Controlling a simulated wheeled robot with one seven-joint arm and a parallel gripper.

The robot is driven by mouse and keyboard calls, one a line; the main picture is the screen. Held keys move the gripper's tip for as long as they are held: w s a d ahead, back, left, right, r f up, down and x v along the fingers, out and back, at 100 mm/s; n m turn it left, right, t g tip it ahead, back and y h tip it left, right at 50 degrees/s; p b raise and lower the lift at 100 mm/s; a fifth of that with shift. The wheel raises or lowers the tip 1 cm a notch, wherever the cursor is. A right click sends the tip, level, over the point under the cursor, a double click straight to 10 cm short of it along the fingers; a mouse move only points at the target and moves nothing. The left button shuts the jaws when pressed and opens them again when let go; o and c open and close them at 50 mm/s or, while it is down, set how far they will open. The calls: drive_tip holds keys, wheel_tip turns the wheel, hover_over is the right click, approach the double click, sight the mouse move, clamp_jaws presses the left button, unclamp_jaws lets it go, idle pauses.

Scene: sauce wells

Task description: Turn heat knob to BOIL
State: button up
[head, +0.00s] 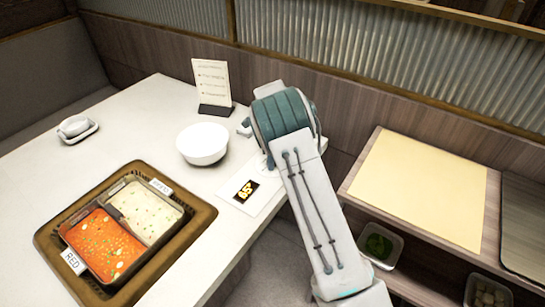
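A white control panel (254,196) lies along the right edge of the table, with a small black display (245,190) that glows orange. I cannot make out the heat knob or a BOIL mark; my arm covers the area beside and beyond the panel. My arm reaches up from the lower right and bends at a teal joint by the table edge. Only a small grey part near my gripper (245,127) shows left of that joint. My fingers are hidden, so I cannot see whether they are open or touching anything.
A two-part pot with red broth (103,246) and pale broth (145,212) sits in a brown tray (48,240) at the left front. A white bowl (203,143), a menu stand (213,88) and a small dish (76,128) stand farther back. A shelf cart (420,190) stands right.

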drive_tip(key=shift+r, duration=0.15)
wheel_tip(320, 180, up, 14)
drive_tip(key=shift+w+f, duration=0.2)
drive_tip(key=shift+w, duration=0.15)
idle(0.4)
